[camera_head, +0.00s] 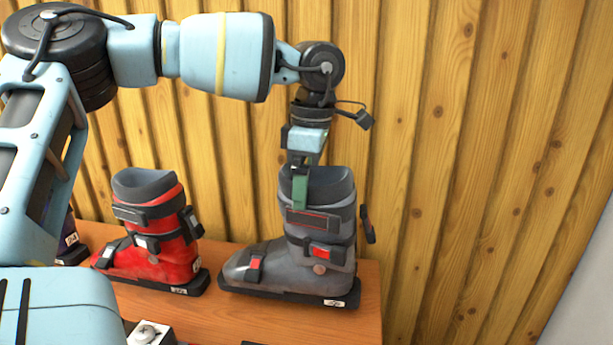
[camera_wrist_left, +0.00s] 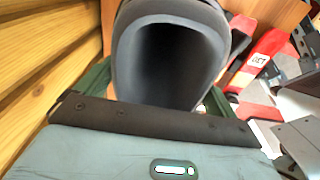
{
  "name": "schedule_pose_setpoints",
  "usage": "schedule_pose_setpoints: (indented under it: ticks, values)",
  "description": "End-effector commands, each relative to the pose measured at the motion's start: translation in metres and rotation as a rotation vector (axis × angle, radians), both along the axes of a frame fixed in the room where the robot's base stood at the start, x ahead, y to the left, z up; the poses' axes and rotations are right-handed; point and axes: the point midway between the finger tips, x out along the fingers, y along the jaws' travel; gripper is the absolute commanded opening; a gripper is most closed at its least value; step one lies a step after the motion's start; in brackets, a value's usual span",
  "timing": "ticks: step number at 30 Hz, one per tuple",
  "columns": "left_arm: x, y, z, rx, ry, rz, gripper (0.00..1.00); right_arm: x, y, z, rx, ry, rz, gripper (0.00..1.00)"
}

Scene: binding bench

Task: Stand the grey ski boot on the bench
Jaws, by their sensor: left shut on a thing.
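The grey ski boot (camera_head: 270,262) is upright at the right end of the wooden bench (camera_head: 368,300), toe pointing left. Its sole appears at bench level; I cannot tell whether it touches fully. My left gripper (camera_head: 300,190) comes down from above and is shut on the boot's upper cuff, with a green finger on the near side. In the left wrist view the boot's open dark top (camera_wrist_left: 170,50) fills the middle, between the green fingers (camera_wrist_left: 150,95). My right gripper is not in view.
A red ski boot (camera_head: 150,255) stands just left of the grey one. A dark purple boot (camera_head: 72,240) is partly hidden behind my arm. A white block with a screw (camera_head: 148,333) is at the front. A wood-plank wall (camera_head: 450,150) stands close behind.

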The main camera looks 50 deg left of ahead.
Motion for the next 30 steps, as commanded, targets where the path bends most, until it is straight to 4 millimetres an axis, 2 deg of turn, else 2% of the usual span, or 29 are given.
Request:
schedule_pose_setpoints:
  ticks: [4, 12, 25, 26, 30]
  values:
    - [0.000, 0.000, -0.004, 0.000, -0.003, -0.001, 0.23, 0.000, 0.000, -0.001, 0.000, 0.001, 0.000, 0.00]
    - [0.000, 0.000, -0.034, 0.000, -0.003, -0.001, 0.23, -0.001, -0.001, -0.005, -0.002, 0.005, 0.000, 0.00]
    - [0.000, 0.000, -0.038, 0.000, -0.004, 0.000, 0.23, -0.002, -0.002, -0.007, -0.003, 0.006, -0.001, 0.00]
    - [0.000, 0.000, -0.039, 0.000, 0.000, 0.000, 0.98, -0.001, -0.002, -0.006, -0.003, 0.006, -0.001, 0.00]
    - [0.000, 0.000, -0.039, 0.000, 0.000, 0.000, 1.00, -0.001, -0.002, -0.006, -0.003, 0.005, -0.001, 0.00]
